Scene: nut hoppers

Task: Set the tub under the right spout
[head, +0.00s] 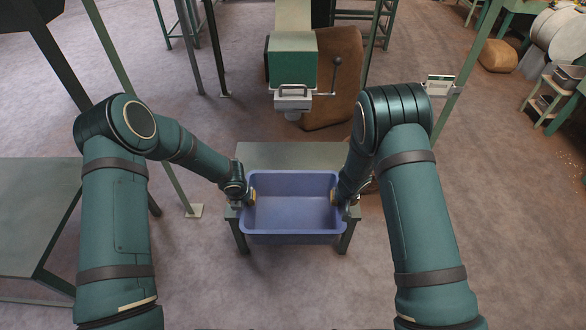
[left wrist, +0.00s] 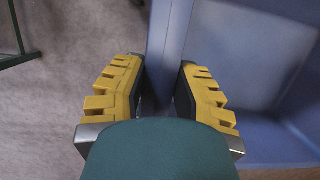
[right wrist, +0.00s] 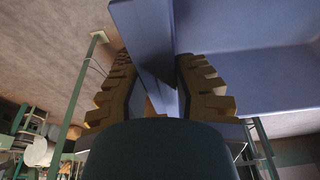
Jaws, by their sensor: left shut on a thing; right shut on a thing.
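An empty blue-purple tub (head: 293,236) is in the lower middle of the head view, at the near side of a small grey-green stand. My left gripper (head: 250,196) is shut on the tub's left wall; in the left wrist view its yellow-padded fingers (left wrist: 160,90) straddle the wall. My right gripper (head: 336,196) is shut on the tub's right wall, which also shows between its fingers in the right wrist view (right wrist: 160,80). A green hopper spout (head: 292,65) with a grey outlet and a lever hangs beyond the stand. I cannot tell whether the tub touches the stand.
The low stand (head: 280,155) has a bare top beyond the tub. A brown sack-like object (head: 333,80) lies behind the spout. Green posts rise on both sides, one bearing a small sign (head: 439,85). A grey table (head: 35,205) stands at the left.

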